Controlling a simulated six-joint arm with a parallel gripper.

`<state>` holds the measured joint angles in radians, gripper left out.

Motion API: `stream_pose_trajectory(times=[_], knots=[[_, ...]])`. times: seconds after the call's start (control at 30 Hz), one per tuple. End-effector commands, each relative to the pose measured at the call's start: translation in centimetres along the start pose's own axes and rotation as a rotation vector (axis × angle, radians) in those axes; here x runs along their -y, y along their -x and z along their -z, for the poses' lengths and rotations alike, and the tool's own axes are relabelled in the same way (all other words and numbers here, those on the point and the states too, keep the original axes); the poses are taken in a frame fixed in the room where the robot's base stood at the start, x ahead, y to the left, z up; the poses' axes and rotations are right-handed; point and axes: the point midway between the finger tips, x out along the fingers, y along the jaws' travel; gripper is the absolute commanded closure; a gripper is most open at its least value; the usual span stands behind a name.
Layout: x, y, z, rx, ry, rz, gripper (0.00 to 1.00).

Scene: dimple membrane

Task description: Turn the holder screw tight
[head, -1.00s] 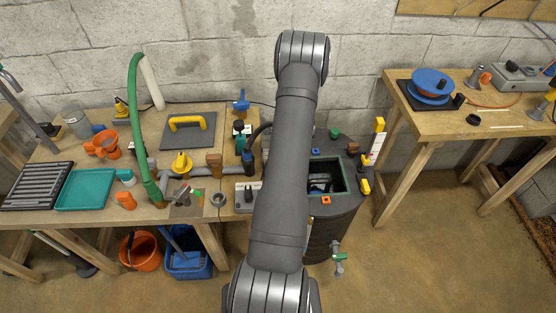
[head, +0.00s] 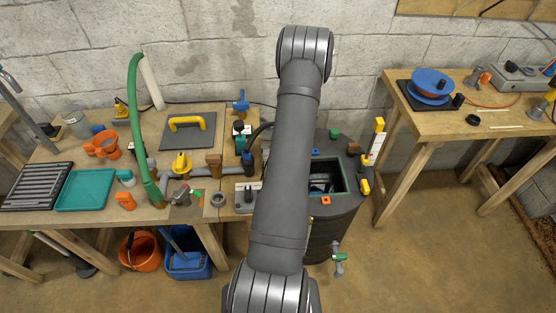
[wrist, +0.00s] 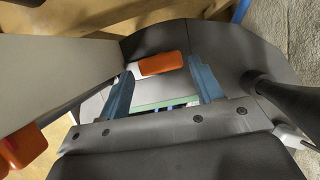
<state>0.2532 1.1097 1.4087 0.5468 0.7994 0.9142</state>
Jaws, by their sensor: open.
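I cannot tell for sure which part is the holder screw. In the wrist view an orange block-shaped piece (wrist: 162,63) sits on a grey surface, between and just beyond the fingertips of my gripper (wrist: 160,80). The two blue-grey fingers are apart, with no visible hold on the orange piece. A green edge shows below it, between the fingers. In the head view my arm hides the gripper. A dark tank (head: 345,210) with a green-rimmed opening stands right of my arm, with an orange piece (head: 326,200) at its front rim.
Another orange piece (wrist: 22,150) is at lower left in the wrist view, and a dark rod (wrist: 285,98) is close at right. Blue (head: 315,152), green (head: 335,133) and brown (head: 353,148) pieces stand on the tank top. A cluttered workbench (head: 60,212) lies left.

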Motion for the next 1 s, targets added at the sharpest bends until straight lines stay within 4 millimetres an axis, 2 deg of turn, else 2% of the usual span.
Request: stream_pose_trajectory(times=[0.3,0.5,0.7,1.0], knots=[[0.1,8.0,0.0,-0.002,0.001,0.006,0.40],[0.1,12.3,0.0,-0.001,0.001,0.004,0.40],[0.0,14.7,0.0,-0.001,0.000,0.002,0.40],[0.0,15.2,0.0,-0.001,0.001,0.000,0.40]])
